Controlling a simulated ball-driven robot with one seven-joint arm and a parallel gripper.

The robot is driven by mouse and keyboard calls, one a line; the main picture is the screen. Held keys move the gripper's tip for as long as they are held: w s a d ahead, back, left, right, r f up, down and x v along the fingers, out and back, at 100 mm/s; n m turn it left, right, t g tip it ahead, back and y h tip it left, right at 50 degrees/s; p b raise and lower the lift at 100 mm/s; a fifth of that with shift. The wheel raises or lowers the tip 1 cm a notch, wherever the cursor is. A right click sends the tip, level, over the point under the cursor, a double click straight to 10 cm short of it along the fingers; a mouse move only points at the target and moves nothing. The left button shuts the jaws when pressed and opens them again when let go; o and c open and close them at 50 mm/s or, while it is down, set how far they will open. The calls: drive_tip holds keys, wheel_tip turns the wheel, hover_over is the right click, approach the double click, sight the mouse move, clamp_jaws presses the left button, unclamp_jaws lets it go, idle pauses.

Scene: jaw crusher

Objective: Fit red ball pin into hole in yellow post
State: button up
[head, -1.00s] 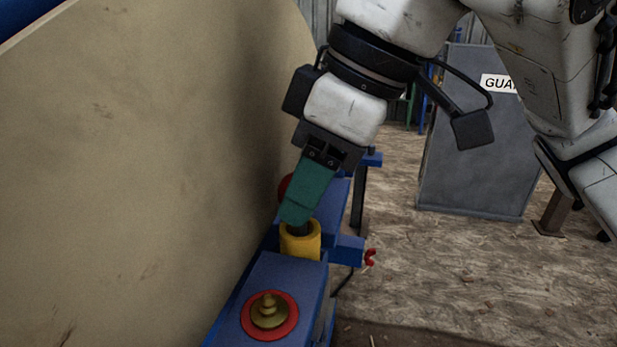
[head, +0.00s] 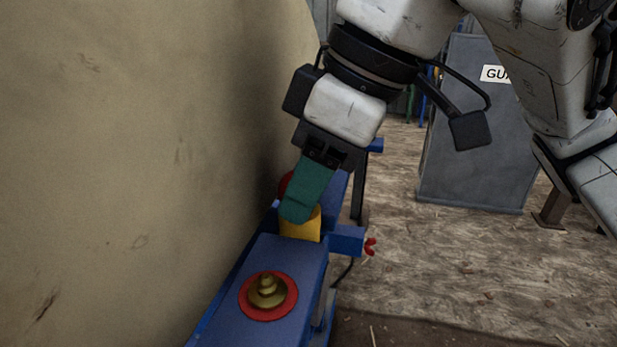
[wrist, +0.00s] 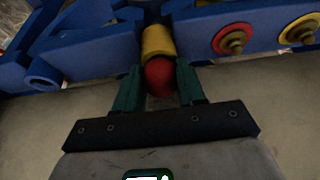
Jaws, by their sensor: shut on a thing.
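The yellow post (head: 300,226) stands on a blue beam, just below my gripper (head: 297,212). Its top is hidden by my green fingers in the head view. In the wrist view, the green fingers are shut on the red ball pin (wrist: 160,80), one on each side of its round red head. The yellow post (wrist: 157,42) lies directly beyond the ball, in line with it and close to it. The pin's shank is hidden, so I cannot tell how deep it sits in the hole.
The blue beam (head: 275,255) carries a red disc with a brass fitting (head: 267,291) nearer me. A large tan wheel-like wall (head: 120,170) stands close on the left. A grey guard panel (head: 470,150) stands at the right. The floor between is mostly clear.

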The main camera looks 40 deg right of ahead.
drive_tip(key=o, duration=1.2)
drive_tip(key=p+v, duration=0.2)
drive_tip(key=v, duration=0.8)
drive_tip(key=shift+s+r, duration=0.1)
drive_tip(key=shift+r, duration=0.25)
